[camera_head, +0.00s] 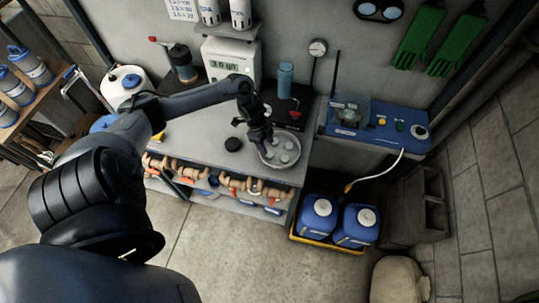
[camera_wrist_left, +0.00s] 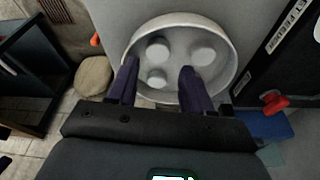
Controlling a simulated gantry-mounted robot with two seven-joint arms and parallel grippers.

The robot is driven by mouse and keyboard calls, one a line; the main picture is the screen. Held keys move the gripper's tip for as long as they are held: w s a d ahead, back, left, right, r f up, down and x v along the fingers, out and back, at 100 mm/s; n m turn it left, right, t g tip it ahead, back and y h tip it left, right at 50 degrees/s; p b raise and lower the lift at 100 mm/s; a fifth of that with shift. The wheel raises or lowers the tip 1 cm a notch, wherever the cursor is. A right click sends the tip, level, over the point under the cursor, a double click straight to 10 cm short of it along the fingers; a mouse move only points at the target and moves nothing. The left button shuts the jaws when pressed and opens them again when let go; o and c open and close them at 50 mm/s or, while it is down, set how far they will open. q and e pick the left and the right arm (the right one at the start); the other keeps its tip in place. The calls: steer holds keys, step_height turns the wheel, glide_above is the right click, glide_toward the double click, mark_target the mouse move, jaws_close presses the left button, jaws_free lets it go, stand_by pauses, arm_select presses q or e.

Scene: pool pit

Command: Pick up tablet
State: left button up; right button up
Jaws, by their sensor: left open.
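White round tablets (camera_wrist_left: 203,53) lie spread out in a shallow pale round dish (camera_wrist_left: 232,50) in the left wrist view; three show there. In the head view the dish (camera_head: 277,168) sits at the right front of the grey bench, with tablets (camera_head: 287,158) inside. My left gripper (camera_wrist_left: 158,72) is open, its two dark purple fingers reaching over the dish on either side of tablets. Nothing is visibly held. In the head view the gripper (camera_head: 263,140) covers the dish's left part. My right gripper is in neither view.
A small black round object (camera_head: 233,144) lies on the bench left of the dish. The bench's front middle is clear.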

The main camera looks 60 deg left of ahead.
mark_target(269, 154)
arm_select(q)
steer(key=shift+x, duration=2.5)
steer(key=shift+s, duration=0.2)
steer(key=c, duration=0.8)
